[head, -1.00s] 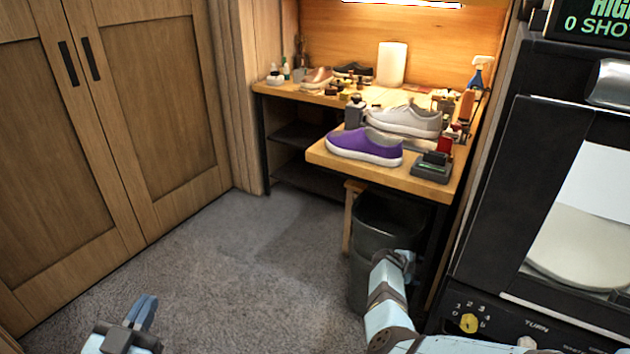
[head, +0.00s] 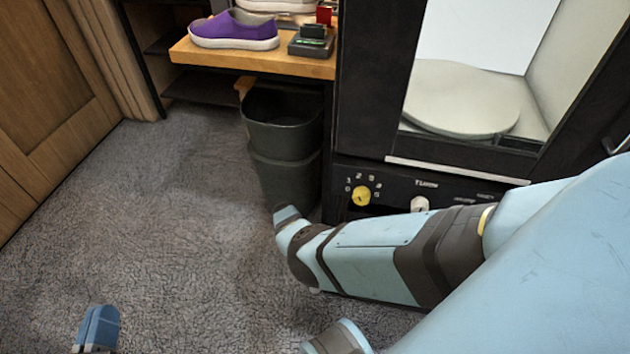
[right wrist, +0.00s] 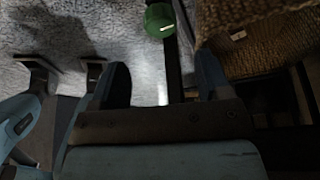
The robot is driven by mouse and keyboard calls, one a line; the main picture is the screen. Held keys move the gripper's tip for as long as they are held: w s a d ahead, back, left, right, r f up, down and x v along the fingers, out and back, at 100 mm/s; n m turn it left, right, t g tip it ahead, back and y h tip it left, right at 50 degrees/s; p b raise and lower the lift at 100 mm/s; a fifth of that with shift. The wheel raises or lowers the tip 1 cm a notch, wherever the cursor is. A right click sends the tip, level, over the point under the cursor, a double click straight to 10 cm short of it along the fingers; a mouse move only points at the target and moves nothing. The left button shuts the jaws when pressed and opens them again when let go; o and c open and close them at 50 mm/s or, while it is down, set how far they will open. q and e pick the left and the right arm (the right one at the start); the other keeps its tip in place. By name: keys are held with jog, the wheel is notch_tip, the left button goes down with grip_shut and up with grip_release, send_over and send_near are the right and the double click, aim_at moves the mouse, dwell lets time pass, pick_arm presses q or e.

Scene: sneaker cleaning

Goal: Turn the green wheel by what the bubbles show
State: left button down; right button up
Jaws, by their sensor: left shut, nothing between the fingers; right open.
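A round green thing (right wrist: 159,20) shows at the top of the right wrist view, beyond my right fingers and beside a dark upright bar; I cannot tell for sure that it is the green wheel. No green wheel and no bubbles show in the head view. My right gripper (right wrist: 162,78) is open in the right wrist view, with nothing between its two dark fingers, and apart from the green thing. My left gripper (head: 102,318) is at the bottom left of the head view, shut and empty over the carpet.
A woven basket (right wrist: 255,40) fills the upper right of the right wrist view. In the head view, a dark bin (head: 285,125) stands beside a black cabinet with a yellow knob (head: 362,196) and a pale knob (head: 420,204). A purple shoe (head: 235,30) sits on the bench. Carpet (head: 170,210) is free at left.

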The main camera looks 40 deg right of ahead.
jog(key=b+x, duration=0.3)
jog(key=x, duration=0.4)
jog(key=shift+s+d+f+b, duration=0.2)
jog(key=shift+f+b, duration=0.1)
jog(key=shift+f, duration=0.3)
pick_arm(q)
jog(key=shift+m+g, duration=0.6)
jog(key=shift+g, duration=0.3)
jog(key=f, duration=0.5)
jog(key=shift+w, duration=0.25)
